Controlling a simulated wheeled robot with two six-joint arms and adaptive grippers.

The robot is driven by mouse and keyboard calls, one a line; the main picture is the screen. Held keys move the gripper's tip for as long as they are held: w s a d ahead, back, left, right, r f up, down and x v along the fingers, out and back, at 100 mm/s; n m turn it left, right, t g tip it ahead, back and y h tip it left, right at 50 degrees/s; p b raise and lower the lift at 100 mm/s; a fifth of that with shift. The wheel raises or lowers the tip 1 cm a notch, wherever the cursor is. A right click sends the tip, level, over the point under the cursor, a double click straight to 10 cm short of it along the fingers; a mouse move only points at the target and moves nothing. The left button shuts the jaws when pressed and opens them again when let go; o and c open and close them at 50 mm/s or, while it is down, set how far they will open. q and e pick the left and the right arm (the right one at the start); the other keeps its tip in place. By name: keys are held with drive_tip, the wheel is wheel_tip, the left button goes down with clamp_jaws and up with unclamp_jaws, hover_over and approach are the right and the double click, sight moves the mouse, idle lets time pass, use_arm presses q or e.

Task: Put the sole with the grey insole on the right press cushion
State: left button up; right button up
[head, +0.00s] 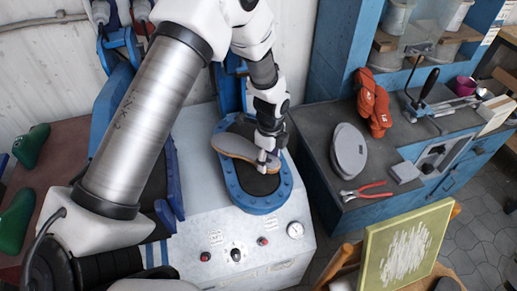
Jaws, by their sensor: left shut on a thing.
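The sole with the grey insole (234,146) has a tan edge and lies tilted across the upper part of the right press cushion (238,188), a dark oval pad in a blue bolted frame. My left gripper (267,163) is shut on the sole's right end, over the cushion. I cannot tell whether the sole touches the pad. My right gripper is not in view.
My left arm hides much of the left press station. The press front (240,245) has knobs and a gauge. Green lasts (30,146) lie at left.

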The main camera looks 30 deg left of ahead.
sight(258, 173)
use_arm(q)
drive_tip(key=a+m, duration=0.1)
drive_tip(key=m, duration=0.1)
drive_tip(key=a+m, duration=0.1)
drive_tip(key=m, duration=0.1)
drive_tip(key=a+m, duration=0.1)
drive_tip(key=m, duration=0.1)
drive_tip(key=shift+p, duration=0.4)
drive_tip(key=shift+a+f+m, duration=0.15)
drive_tip(key=shift+a+m, duration=0.2)
drive_tip(key=shift+m, duration=0.45)
drive_tip(key=shift+d+f+b, duration=0.15)
drive_tip(key=shift+f+b, duration=0.5)
drive_tip(key=shift+b, duration=0.05)
wheel_tip(258, 173, down, 5)
drive_tip(key=b, duration=0.4)
drive_tip(key=shift+r, duration=0.1)
drive_tip(key=shift+f, duration=0.35)
drive_tip(key=o, duration=1.1)
drive_tip(key=shift+o, duration=0.2)
